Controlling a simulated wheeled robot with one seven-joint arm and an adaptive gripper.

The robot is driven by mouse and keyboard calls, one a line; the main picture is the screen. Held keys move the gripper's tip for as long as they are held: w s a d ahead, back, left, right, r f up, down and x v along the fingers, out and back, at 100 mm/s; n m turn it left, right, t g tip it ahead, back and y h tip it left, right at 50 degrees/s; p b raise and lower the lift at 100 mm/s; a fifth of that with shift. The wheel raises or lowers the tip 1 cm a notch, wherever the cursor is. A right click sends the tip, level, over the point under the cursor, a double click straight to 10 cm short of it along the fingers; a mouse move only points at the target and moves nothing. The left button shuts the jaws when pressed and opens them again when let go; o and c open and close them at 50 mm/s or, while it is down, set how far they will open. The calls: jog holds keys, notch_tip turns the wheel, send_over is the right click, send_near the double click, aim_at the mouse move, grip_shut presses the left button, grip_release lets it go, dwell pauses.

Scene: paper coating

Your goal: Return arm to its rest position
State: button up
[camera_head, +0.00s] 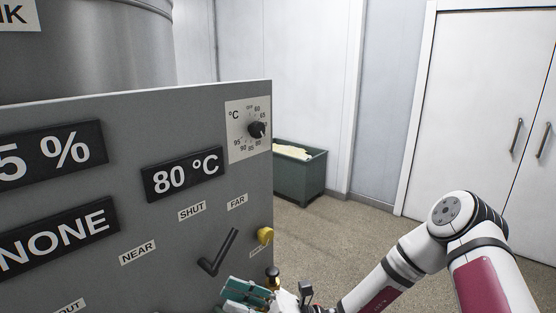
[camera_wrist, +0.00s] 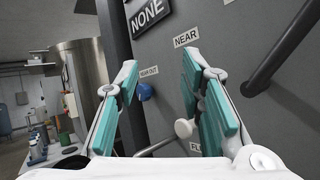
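My gripper (camera_head: 245,291) with teal finger pads is low in the head view, in front of the grey control panel (camera_head: 120,210). In the wrist view my gripper (camera_wrist: 160,95) is open, its two fingers well apart with nothing held between them. The panel (camera_wrist: 165,60) lies beyond the fingers. A blue knob (camera_wrist: 145,91) shows in the gap, beyond the fingertips. My white and magenta arm reaches in from the lower right of the head view, bent at a raised elbow. The gripper's lower part is cut off by the frame edge.
The panel carries a black lever (camera_head: 218,252), a yellow knob (camera_head: 265,235) and a temperature dial (camera_head: 257,129). A dark green bin (camera_head: 300,176) stands behind it by the wall. Open floor (camera_head: 345,225) lies between panel and white cabinet doors (camera_head: 480,110).

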jog(key=s+d+r+n+g+h, duration=0.3)
jog(key=s+d+n+g+h, duration=0.35)
jog(key=s+n+h, duration=0.65)
jog(key=s+d+r+n+t+h, duration=0.1)
jog(key=d+r+n+t+h, duration=0.2)
jog(key=d, duration=0.7)
jog(key=s+d+r+n+t+h, duration=0.1)
jog(key=d+r+n+t+h, duration=0.2)
jog(key=d+r+t+h, duration=0.5)
notch_tip(320, 180, up, 4)
jog(key=d+t, duration=0.2)
jog(key=t, duration=0.1)
jog(key=shift+d+f+n, duration=0.15)
jog(key=shift+f+n, duration=0.1)
jog(key=shift+n, duration=0.05)
